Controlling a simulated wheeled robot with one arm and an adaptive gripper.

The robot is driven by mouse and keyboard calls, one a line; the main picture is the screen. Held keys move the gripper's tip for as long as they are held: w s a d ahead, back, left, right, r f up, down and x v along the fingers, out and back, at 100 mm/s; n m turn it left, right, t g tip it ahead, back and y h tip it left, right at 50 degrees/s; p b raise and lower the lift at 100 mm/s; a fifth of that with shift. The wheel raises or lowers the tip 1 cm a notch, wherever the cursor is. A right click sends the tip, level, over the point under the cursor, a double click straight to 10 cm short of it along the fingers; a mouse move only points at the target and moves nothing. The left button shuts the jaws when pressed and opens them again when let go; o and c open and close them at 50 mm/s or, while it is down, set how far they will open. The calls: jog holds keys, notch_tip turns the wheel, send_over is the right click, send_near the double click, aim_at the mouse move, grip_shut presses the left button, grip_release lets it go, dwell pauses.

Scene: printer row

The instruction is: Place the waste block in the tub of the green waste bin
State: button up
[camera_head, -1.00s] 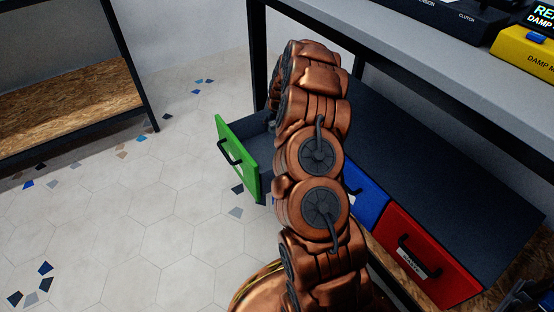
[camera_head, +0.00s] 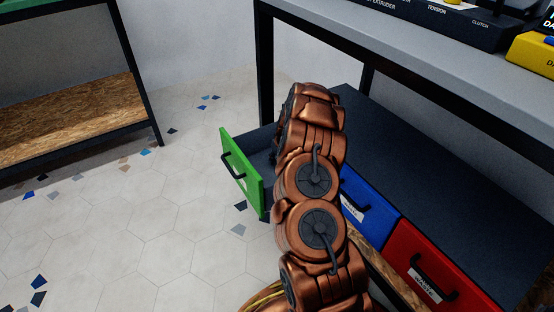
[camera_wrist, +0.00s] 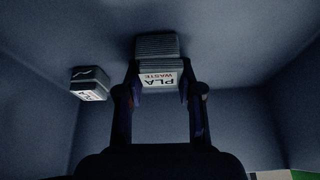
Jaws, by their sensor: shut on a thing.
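The green waste bin (camera_head: 241,172) is a pulled-out drawer with a green front and a black handle, left of my arm in the head view. My arm reaches down over its dark tub and hides part of it. In the wrist view my gripper (camera_wrist: 160,88) is inside dark walls, its two fingers shut on the waste block (camera_wrist: 158,46), a grey ribbed block with a white label reading "PLA WASTE". I cannot tell whether the block touches the tub floor. My gripper and the block are hidden in the head view.
A second small labelled block (camera_wrist: 90,83) lies left of the held one in the tub. A blue drawer (camera_head: 366,207) and a red drawer (camera_head: 432,268) sit shut to the right. A grey worktop (camera_head: 440,60) overhangs behind. Open tiled floor (camera_head: 150,235) lies to the left.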

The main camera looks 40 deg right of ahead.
jog(key=shift+f, duration=0.1)
jog(key=o, duration=0.9)
jog(key=shift+s+r, duration=0.1)
jog(key=shift+r, duration=0.4)
jog(key=p+v, duration=0.4)
jog(key=v, duration=0.7)
jog(key=shift+s+r, duration=0.15)
